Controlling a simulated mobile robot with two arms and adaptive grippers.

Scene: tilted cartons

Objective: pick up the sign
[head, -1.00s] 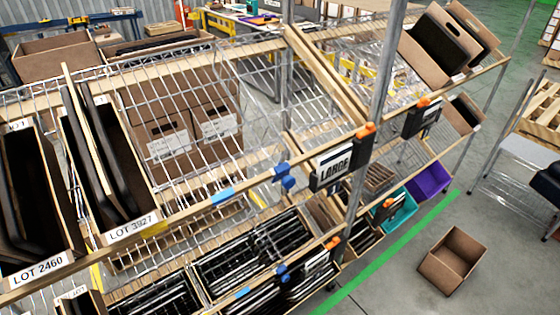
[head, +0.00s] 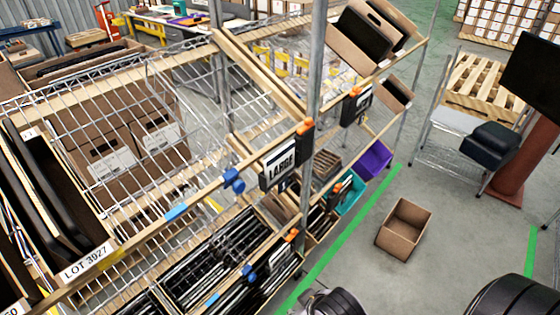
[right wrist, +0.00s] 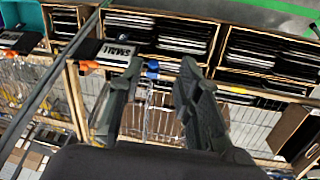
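A sign reading LARGE (head: 280,163), white with a dark frame, hangs on the rack's front rail beside a metal post in the head view. A similar dark sign (head: 356,104) hangs farther along, its text unreadable. In the right wrist view a sign reading SMALL (right wrist: 112,52) lies left of my right gripper (right wrist: 161,72). That gripper is open, with nothing held between its fingers; wire shelving and a blue clip show behind them. The sign is apart from the fingers. My left gripper is in neither current view.
The wire rack (head: 195,90) holds brown cartons, with tilted cartons (head: 372,35) at its far end. Bins of dark flat items (head: 215,262) sit below. An open carton (head: 404,228) stands on the floor beyond a green line (head: 340,238). Floor around it is clear.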

